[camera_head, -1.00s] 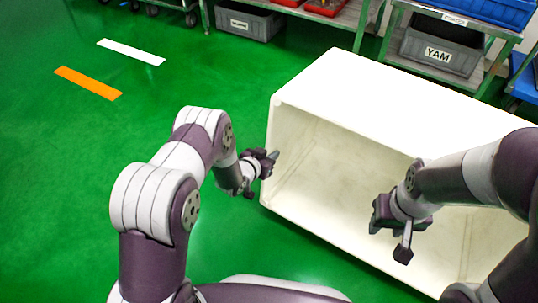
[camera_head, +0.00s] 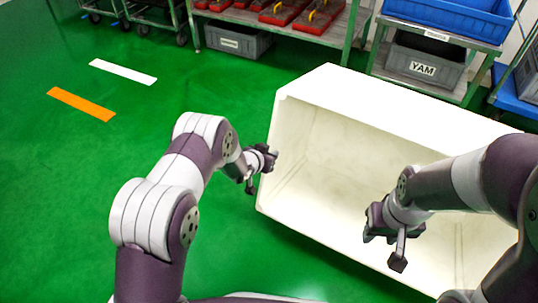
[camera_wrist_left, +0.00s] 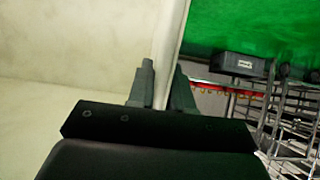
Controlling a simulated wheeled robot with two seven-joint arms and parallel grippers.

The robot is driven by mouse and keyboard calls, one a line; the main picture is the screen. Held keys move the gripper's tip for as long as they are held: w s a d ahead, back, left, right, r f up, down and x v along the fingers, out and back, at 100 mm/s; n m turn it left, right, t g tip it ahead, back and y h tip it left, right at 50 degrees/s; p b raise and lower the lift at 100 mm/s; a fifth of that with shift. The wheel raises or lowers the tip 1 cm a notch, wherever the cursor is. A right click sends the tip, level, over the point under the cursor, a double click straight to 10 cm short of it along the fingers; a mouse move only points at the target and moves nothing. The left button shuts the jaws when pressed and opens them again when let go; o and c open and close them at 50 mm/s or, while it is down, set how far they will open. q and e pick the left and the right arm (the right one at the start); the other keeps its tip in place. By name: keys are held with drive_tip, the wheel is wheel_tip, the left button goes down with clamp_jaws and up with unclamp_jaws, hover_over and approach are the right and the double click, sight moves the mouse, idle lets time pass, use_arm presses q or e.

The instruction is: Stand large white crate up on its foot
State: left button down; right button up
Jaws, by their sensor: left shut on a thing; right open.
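The large white crate (camera_head: 330,85) lies on its side on the green floor, its open mouth facing me. My left gripper (camera_head: 272,158) is at the crate's left edge. In the left wrist view its two fingers (camera_wrist_left: 162,88) are shut on the crate's wall (camera_wrist_left: 168,45), one finger on each side. My right gripper (camera_head: 390,245) is open in front of the crate's mouth, over its inside, with one finger pointing down. From the head view I cannot tell whether it touches the crate. My right arm hides part of the crate's right side.
Behind the crate stand metal shelves with a grey YAM bin (camera_head: 424,62), a blue bin (camera_head: 455,14), another grey bin (camera_head: 237,40) and red trays (camera_head: 290,12). The green floor (camera_head: 60,200) at left is free, with orange and white strips.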

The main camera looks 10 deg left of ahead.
sight(279, 133)
use_arm(q)
drive_tip(key=shift+g+y, duration=0.3)
drive_tip(key=shift+g, duration=0.5)
drive_tip(key=w+r+p, duration=0.1)
drive_tip(key=p, duration=0.1)
drive_tip(key=w+d+r+p, duration=0.1)
drive_tip(key=w+r+p, duration=0.1)
drive_tip(key=w+d+r+p, duration=0.1)
drive_tip(key=p, duration=0.1)
drive_tip(key=shift+w+d+r, duration=0.1)
drive_tip(key=shift+w+r, duration=0.15)
drive_tip(key=shift+w, duration=0.15)
drive_tip(key=shift+w+d+p, duration=0.1)
drive_tip(key=shift+w+p, duration=0.05)
drive_tip(key=shift+p, duration=0.15)
drive_tip(key=shift+w, duration=0.15)
use_arm(e)
wheel_tip(279, 133, up, 7)
use_arm(q)
drive_tip(key=shift+f, duration=0.1)
use_arm(e)
drive_tip(key=shift+f, duration=0.1)
